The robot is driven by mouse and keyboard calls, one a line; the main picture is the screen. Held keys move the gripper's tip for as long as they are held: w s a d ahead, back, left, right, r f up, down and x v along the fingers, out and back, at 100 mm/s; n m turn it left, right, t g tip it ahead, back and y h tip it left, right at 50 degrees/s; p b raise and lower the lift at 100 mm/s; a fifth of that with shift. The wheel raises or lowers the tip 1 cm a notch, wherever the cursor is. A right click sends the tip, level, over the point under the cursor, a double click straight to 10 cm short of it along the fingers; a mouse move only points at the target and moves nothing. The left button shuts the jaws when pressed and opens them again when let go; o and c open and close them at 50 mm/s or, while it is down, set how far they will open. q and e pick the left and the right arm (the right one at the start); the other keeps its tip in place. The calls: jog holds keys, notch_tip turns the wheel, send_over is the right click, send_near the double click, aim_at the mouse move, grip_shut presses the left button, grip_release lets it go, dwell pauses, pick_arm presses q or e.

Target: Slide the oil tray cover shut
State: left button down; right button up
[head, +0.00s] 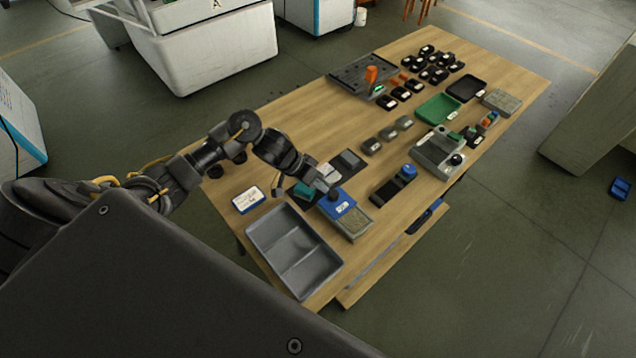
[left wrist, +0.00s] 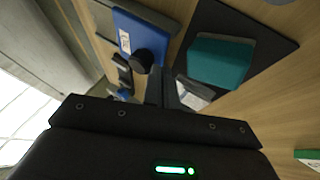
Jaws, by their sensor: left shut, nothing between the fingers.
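The oil tray (head: 358,232) is a shallow box near the table's front edge, with a tan surface showing at its front part. Its blue cover (head: 338,206) lies over the back part, leaving the tan part uncovered. The cover has a white label and a dark round knob, and in the left wrist view the blue cover (left wrist: 126,20) and the knob (left wrist: 143,61) show up close. My left gripper (head: 329,189) is shut and empty, right by the knob; I cannot tell whether it touches it. My right gripper is not in view.
A grey divided tray (head: 296,252) stands left of the oil tray. A teal block (left wrist: 219,62) lies on a dark mat close to my left gripper. A dark device with a blue knob (head: 393,184) stands to the right. Bare wood lies between them.

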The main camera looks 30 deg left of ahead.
aim_at(338, 211)
pick_arm(q)
jog(key=shift+s+d+r+p, duration=0.1)
jog(key=shift+d+r+p, duration=0.05)
jog(key=shift+d+p, duration=0.15)
jog(key=d+p, duration=0.1)
jog(key=d, duration=0.1)
jog(key=s+d+p, duration=0.1)
jog(key=d+p, duration=0.1)
jog(key=s+d+p, duration=0.1)
jog(key=p, duration=0.1)
jog(key=shift+d+r, duration=0.15)
jog(key=shift+d, duration=0.25)
jog(key=shift+s+d, duration=0.2)
jog(key=shift+d, duration=0.15)
jog(key=shift+f, duration=0.35)
jog(key=shift+s+d, duration=0.1)
jog(key=shift+s, duration=0.05)
jog(key=p+v, duration=1)
jog(key=shift+p, duration=0.3)
